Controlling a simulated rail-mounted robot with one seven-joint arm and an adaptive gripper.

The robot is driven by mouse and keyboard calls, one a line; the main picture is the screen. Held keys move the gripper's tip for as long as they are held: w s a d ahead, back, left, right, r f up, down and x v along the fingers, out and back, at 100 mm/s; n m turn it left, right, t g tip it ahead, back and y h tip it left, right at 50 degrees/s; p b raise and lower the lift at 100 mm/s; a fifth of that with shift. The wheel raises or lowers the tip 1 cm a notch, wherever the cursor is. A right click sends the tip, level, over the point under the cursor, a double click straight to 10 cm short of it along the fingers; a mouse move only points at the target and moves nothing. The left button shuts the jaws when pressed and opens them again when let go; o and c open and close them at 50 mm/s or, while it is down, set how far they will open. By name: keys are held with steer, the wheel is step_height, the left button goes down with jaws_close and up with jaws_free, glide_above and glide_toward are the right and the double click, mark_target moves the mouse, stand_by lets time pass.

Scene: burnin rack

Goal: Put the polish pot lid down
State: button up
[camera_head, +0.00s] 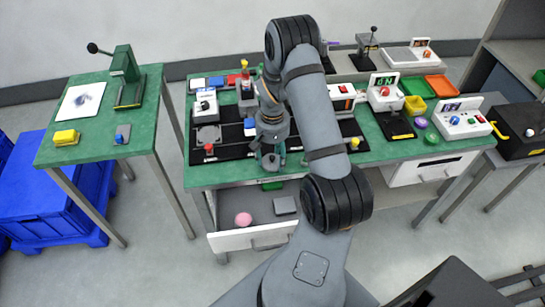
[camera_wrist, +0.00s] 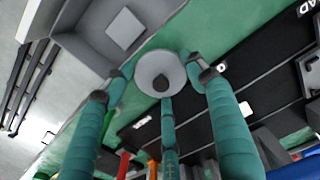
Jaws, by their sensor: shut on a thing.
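The polish pot lid looks like a pale grey round disc (camera_wrist: 160,68) with a dark knob, in the middle of the wrist view. My gripper (camera_wrist: 158,85) has teal fingers closed around the disc, which sits at their tips. In the head view my gripper (camera_head: 270,160) points down over the front edge of the green bench (camera_head: 330,172), left of its middle. The lid is not clearly seen there. Whether it touches the bench I cannot tell.
An open drawer (camera_head: 252,238) below the bench front holds a pink ball (camera_head: 243,219) and a grey block (camera_head: 285,205). Black panels with devices stand behind my gripper. Purple (camera_head: 421,122) and green (camera_head: 431,138) round things lie at the right. A side table (camera_head: 100,140) stands left.

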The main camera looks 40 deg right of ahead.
mark_target(272, 157)
steer(key=shift+s+f+b, duration=0.15)
steer(key=shift+f+b, duration=0.35)
steer(key=shift+a, duration=0.1)
steer(key=o, duration=0.9)
steer(key=shift+f, duration=0.1)
steer(key=shift+r+p, duration=0.6)
steer(key=shift+p, duration=0.05)
step_height(272, 157, up, 12)
steer(key=shift+r+b, duration=0.1)
steer(key=shift+b, duration=0.6)
